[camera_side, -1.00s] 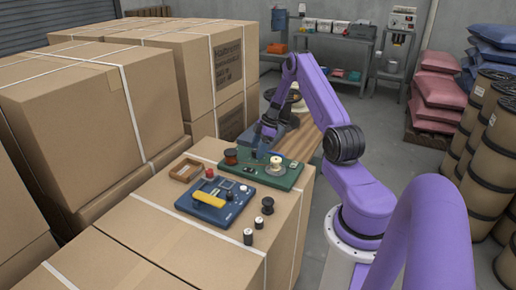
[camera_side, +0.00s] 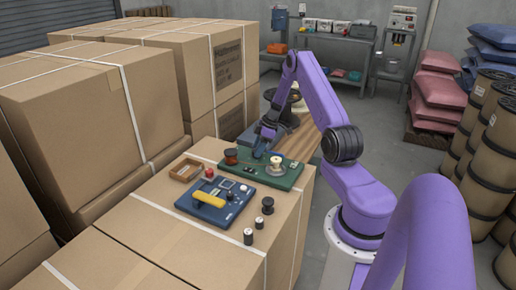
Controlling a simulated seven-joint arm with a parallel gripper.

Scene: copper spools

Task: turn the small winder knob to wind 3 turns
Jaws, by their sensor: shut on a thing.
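The small winder is a green board (camera_side: 289,183) on the cardboard box top. It bears a copper-brown spool (camera_side: 231,157) at its left and a pale spool (camera_side: 276,165) on a flanged base at its right. My gripper (camera_side: 258,152) points down over the back middle of the board, between the two spools. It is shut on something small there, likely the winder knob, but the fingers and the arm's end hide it. I cannot make out the knob itself or how far it is turned.
In front lies a blue device (camera_side: 213,211) with a yellow bar (camera_side: 208,200). A brown wooden tray (camera_side: 186,170), a red knob (camera_side: 209,172), a dark spool (camera_side: 268,205) and small black-and-white cylinders (camera_side: 248,236) stand around it. Tall boxes (camera_side: 70,100) rise at the left.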

